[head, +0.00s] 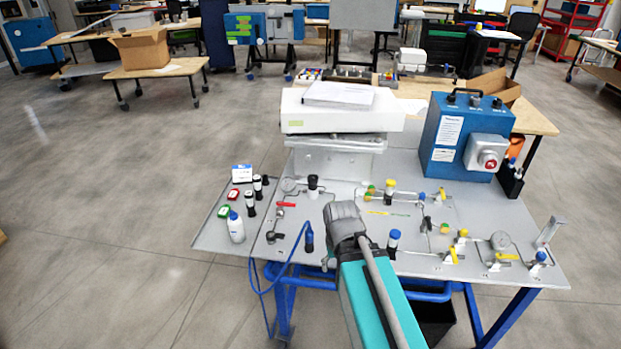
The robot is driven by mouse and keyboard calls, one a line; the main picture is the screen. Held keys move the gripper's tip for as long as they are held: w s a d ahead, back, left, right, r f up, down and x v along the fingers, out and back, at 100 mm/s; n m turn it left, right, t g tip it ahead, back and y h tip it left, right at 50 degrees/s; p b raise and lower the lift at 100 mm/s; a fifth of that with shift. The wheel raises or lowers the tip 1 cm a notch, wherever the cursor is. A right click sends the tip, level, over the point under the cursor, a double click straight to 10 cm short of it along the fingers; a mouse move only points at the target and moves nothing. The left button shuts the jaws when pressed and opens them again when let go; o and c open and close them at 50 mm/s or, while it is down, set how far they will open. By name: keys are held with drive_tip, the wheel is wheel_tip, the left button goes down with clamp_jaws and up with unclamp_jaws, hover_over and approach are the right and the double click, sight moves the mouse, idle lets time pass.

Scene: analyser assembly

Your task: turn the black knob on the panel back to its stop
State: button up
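The grey panel (320,262) lies flat on a blue-framed cart and carries several knobs and valves. A black-topped knob (313,182) stands on its back middle part, left of a yellow-topped one. Two more black-topped pieces (250,204) (258,187) stand at the left; I cannot tell from here which one is the task's knob. Which way any knob is turned is too small to see. My arm reaches in from the bottom, and its grey end (346,224) is over the panel's middle, in front of the black-topped knob in the picture. My gripper's fingers cannot be made out.
A blue box (464,136) with a red-centred switch stands at the back right. A white analyser unit (340,120) stands at the back middle. A white bottle (236,228) and a blue cable (262,277) are at the left. Valves and tubing fill the right half.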

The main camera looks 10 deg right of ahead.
drive_tip(key=w+r+m+p, duration=0.1)
drive_tip(key=w+m, duration=0.1)
drive_tip(key=w, duration=0.5)
drive_tip(key=w+r+m+p, duration=0.2)
drive_tip(key=w+m, duration=0.1)
drive_tip(key=w, duration=0.4)
drive_tip(key=w+d+r+m+p, duration=0.1)
drive_tip(key=w+r+m+p, duration=0.1)
drive_tip(key=w, duration=0.6)
drive_tip(key=shift+r+m, duration=0.15)
drive_tip(key=shift+m, duration=0.35)
wheel_tip(320, 180, up, 5)
drive_tip(key=m+p, duration=0.5)
drive_tip(key=m, duration=0.5)
hover_over(313, 177)
drive_tip(key=shift+w, duration=0.2)
wheel_tip(313, 177, down, 14)
drive_tip(key=b, duration=1.3)
drive_tip(key=shift+r, duration=0.15)
